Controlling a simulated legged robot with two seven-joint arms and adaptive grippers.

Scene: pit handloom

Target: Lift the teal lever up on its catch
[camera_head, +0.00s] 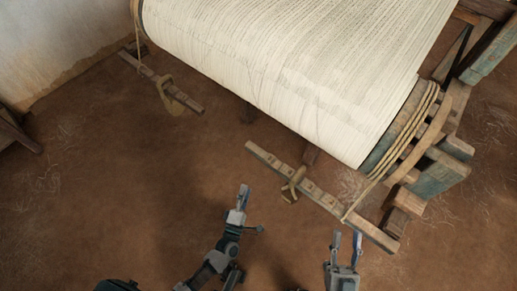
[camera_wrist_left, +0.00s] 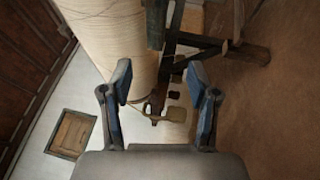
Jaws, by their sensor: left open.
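No part stands out clearly as a teal lever. The nearest match in colour is a worn teal block (camera_head: 440,174) at the right end of the large cloth roll (camera_head: 290,65) in the head view. A notched wooden bar (camera_head: 322,196) with a small wooden loop piece (camera_head: 292,185) on it lies in front of the roll. My left gripper (camera_head: 243,196) is empty, below and left of that bar and apart from it. In the left wrist view its fingers (camera_wrist_left: 160,84) are spread with nothing between them. My right gripper (camera_head: 346,243) is open and empty below the bar's right end.
A cord runs from the roll's right end to the notched bar. Another wooden bar (camera_head: 161,82) with a hanging loop (camera_head: 165,91) is at upper left. A teal-painted post (camera_head: 495,50) stands at upper right. The brown floor (camera_head: 110,180) at left is clear.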

